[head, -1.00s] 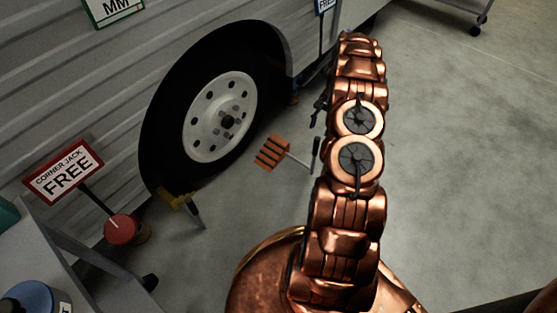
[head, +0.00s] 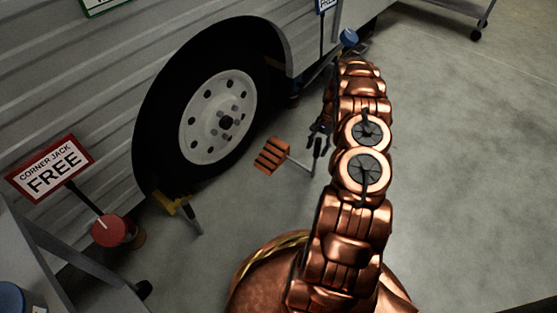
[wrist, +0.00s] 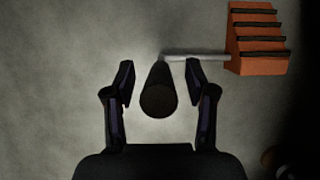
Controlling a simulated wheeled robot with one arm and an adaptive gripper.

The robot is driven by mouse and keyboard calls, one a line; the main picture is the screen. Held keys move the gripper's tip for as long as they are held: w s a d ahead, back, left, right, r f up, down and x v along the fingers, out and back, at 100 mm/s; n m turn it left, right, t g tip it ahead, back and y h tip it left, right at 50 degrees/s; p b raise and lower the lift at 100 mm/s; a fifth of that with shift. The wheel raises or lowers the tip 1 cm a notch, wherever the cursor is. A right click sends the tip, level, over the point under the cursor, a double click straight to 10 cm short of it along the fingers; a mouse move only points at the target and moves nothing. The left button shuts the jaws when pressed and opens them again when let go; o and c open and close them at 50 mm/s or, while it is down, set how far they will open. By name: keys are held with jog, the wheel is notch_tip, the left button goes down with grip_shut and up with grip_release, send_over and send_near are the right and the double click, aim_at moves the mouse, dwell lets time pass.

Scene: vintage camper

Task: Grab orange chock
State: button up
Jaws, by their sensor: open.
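The orange chock (head: 271,155) is a ridged wedge on the floor beside the camper wheel. A pale rod runs from it to a dark upright grip (head: 317,146). In the wrist view, the chock (wrist: 258,50) is at the upper right, and the round end of the dark grip (wrist: 158,98) shows between my fingers. My gripper (wrist: 160,75) is open, with a finger on each side of the grip and visible gaps. In the head view, my gripper (head: 320,132) is just above or at the grip, partly hidden by my arm.
The camper wheel (head: 218,117) stands left of the chock. A yellow chock (head: 173,204) with a dark grip sits at the tyre's near side. A red-topped jack (head: 110,230) with a "FREE" sign (head: 50,168) is at lower left.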

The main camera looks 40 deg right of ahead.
jog(key=shift+c, duration=0.2)
grip_shut()
dwell(0.3)
dwell(0.3)
